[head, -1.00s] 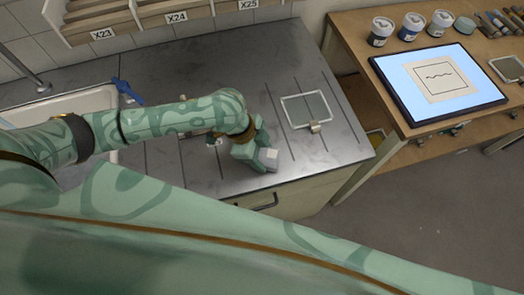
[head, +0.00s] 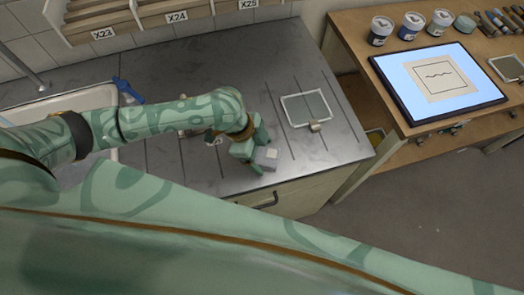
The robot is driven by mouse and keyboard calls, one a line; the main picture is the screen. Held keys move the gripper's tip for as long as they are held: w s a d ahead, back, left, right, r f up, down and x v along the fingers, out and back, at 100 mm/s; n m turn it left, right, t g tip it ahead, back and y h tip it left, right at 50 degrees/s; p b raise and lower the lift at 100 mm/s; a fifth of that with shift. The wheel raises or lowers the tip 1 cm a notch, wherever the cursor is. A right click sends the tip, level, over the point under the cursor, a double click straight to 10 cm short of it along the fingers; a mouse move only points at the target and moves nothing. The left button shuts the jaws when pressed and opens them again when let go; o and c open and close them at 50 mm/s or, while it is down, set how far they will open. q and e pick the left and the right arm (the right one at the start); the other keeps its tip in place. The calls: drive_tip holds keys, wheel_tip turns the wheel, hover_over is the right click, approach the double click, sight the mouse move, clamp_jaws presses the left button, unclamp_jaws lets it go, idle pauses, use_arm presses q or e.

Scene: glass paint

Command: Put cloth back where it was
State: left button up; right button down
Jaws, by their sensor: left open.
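My left arm reaches in from the left over the grey worktop (head: 190,70). Its gripper (head: 262,158) is low over the worktop's front edge, above a drawer handle. It is open. A pale grey block shows at its end; I cannot tell whether this is part of the gripper or a separate thing. No cloth can be made out clearly. Something small (head: 214,139) on the worktop is partly hidden behind my forearm. My right gripper is not in view.
A framed glass pane (head: 306,108) with a small clip lies right of the gripper. A sink (head: 60,106) with a blue item (head: 127,91) at its rim is at left. A wooden bench (head: 360,50) at right holds a lit panel (head: 435,82) and several jars.

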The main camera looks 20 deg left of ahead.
use_arm(q)
drive_tip(key=p+v, duration=0.3)
drive_tip(key=v, duration=1.2)
drive_tip(key=shift+r, duration=0.3)
drive_tip(key=shift+w, duration=0.1)
